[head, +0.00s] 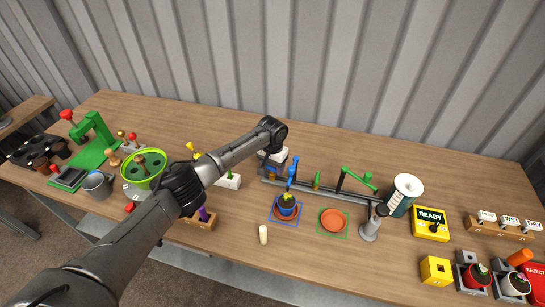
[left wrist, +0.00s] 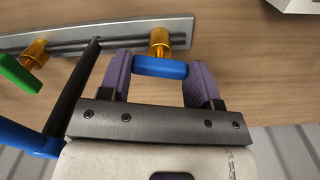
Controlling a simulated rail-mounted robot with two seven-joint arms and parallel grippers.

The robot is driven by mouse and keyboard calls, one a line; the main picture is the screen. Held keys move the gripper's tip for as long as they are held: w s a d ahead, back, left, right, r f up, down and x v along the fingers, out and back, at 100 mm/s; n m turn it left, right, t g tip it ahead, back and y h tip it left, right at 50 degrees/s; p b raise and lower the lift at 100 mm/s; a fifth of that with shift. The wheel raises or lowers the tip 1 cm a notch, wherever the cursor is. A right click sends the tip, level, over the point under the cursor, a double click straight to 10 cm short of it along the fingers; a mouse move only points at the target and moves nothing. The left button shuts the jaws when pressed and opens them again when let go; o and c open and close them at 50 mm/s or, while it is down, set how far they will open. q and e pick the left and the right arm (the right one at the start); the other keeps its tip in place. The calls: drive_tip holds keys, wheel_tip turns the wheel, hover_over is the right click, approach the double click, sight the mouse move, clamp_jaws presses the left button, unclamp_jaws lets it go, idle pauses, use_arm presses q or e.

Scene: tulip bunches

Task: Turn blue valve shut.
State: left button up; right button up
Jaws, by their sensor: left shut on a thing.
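In the left wrist view, the blue valve handle (left wrist: 160,67) sits on a brass stem (left wrist: 160,40) and lies roughly along the grey rail (left wrist: 100,37). My left gripper (left wrist: 160,76) has its purple fingers at the two ends of the handle and is shut on it. In the head view my left gripper (head: 272,168) is at the left end of the rail (head: 345,194), and it hides most of the blue valve. A blue spout (head: 292,172) rises beside it, over a potted plant (head: 287,206). My right gripper is not in view.
A green valve (left wrist: 20,73) and green spout (head: 355,177) stand farther along the rail. An empty terracotta saucer (head: 333,220) lies below that spout. A candle-like peg (head: 263,235) stands in front.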

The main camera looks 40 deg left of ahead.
use_arm(q)
drive_tip(key=shift+d+r+m+p, duration=0.1)
drive_tip(key=shift+r+m+p, duration=0.15)
drive_tip(key=shift+m+p, duration=0.55)
drive_tip(key=shift+f+m+p, duration=0.15)
drive_tip(key=shift+m+p, duration=0.3)
drive_tip(key=shift+m, duration=0.35)
drive_tip(key=m, duration=0.5)
drive_tip(key=shift+f+m+p, duration=0.1)
drive_tip(key=shift+m+p, duration=0.2)
drive_tip(key=shift+p, duration=0.1)
drive_tip(key=m, duration=0.5)
drive_tip(key=shift+m, duration=0.5)
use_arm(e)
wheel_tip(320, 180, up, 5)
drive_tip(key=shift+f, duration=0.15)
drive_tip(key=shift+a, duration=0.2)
use_arm(q)
drive_tip(key=o, duration=0.9)
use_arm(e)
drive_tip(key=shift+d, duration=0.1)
